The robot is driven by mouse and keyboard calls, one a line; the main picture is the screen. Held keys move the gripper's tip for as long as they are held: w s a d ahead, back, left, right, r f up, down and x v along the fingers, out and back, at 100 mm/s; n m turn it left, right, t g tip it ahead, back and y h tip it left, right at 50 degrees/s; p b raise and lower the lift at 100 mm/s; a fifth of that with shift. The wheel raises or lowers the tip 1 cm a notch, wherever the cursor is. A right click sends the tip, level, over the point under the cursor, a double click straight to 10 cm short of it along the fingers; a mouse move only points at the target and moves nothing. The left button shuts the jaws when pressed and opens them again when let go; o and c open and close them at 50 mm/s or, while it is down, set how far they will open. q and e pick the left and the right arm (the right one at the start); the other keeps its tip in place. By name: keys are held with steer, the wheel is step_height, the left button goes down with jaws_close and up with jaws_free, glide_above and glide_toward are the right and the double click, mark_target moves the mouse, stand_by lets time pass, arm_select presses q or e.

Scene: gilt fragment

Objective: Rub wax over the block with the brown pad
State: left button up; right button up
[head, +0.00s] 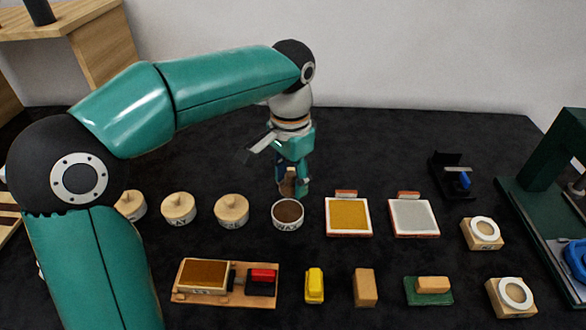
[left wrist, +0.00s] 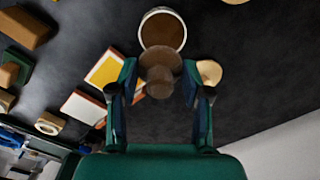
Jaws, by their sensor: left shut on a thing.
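My left gripper (head: 290,188) is shut on the brown pad (head: 287,184), just behind the wax pot as the head view shows it. In the left wrist view, the round brown pad (left wrist: 160,78) sits between the fingertips, its edge overlapping the wax pot's (left wrist: 162,30) near rim in the picture. The white wax pot (head: 287,224) is open and holds brown wax. I cannot tell whether the pad touches it. A block with a brown top (head: 204,273) lies on a wooden base (head: 222,297) beside a red-topped clamp (head: 262,275). My right gripper is out of view.
Lidded wooden jars (head: 232,209) stand left of the pot. A yellow tray (head: 348,215) and a grey tray (head: 413,217) stand right. In front are a yellow-handled tool (head: 314,286), a wooden block (head: 365,286) and a green-based block (head: 430,290). A green machine (head: 545,180) bounds the right.

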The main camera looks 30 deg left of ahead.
mark_target(288, 212)
arm_select(q)
steer(key=shift+s+a+f+b, duration=0.2)
steer(key=shift+f+b, duration=0.45)
steer(key=shift+f, duration=0.1)
step_height(288, 212, down, 4)
steer(key=b, duration=0.4)
steer(key=shift+s+f, duration=0.1)
steer(key=shift+f, duration=0.35)
stand_by(0.4)
stand_by(1.3)
step_height(288, 212, up, 7)
steer(key=p, duration=0.7)
stand_by(0.7)
